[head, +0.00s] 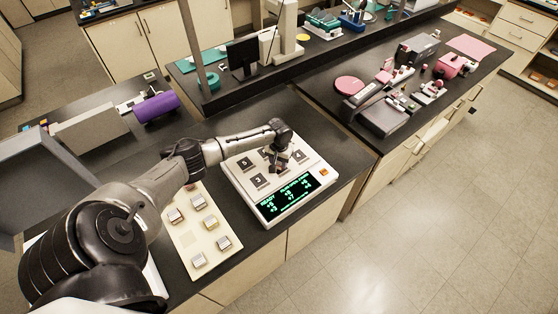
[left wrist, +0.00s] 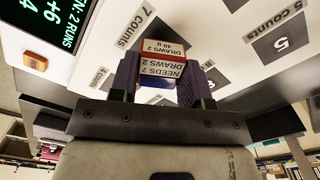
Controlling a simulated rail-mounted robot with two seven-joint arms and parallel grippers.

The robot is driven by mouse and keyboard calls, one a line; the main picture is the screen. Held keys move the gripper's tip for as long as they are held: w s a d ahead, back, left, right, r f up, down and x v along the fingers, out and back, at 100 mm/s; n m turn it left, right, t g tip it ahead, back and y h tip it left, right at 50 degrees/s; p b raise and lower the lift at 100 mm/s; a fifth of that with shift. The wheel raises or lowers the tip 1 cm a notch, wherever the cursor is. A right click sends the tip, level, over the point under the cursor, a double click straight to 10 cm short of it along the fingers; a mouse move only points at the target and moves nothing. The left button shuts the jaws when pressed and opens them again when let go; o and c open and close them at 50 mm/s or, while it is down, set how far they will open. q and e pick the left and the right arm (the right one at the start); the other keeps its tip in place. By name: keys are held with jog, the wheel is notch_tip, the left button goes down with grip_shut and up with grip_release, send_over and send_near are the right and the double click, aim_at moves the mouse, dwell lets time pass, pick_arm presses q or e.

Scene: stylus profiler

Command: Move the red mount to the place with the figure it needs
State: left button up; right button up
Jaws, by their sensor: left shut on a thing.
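My left gripper (head: 277,163) is over the white instrument panel (head: 236,178) in the head view. In the left wrist view its fingers (left wrist: 161,78) are shut on a small mount (left wrist: 160,72). The mount has white labels reading "NEEDS 7, DRAWS 2" and "40 g", with thin red and blue edges showing. The panel carries dark square places, among them one marked 5 (head: 245,163) and one marked 3 (head: 259,181). Labels "7 counts" and "5 counts" show in the wrist view. I cannot tell whether the mount touches the panel. My right gripper is not in view.
A lit display (head: 288,196) reading "READY" is at the panel's front, with an orange button (head: 323,172) beside it. A cream tray (head: 207,246) with several metallic blocks lies left of the panel. A dark monitor (head: 243,56) and a post stand behind. The bench's right part holds pink items.

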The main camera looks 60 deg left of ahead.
pick_arm(q)
jog(key=shift+f, duration=0.2)
dwell(0.6)
jog(key=shift+f, duration=0.55)
jog(key=o, duration=1.4)
jog(key=shift+c, duration=0.2)
jog(key=shift+c, duration=0.4)
jog(key=shift+r, duration=0.1)
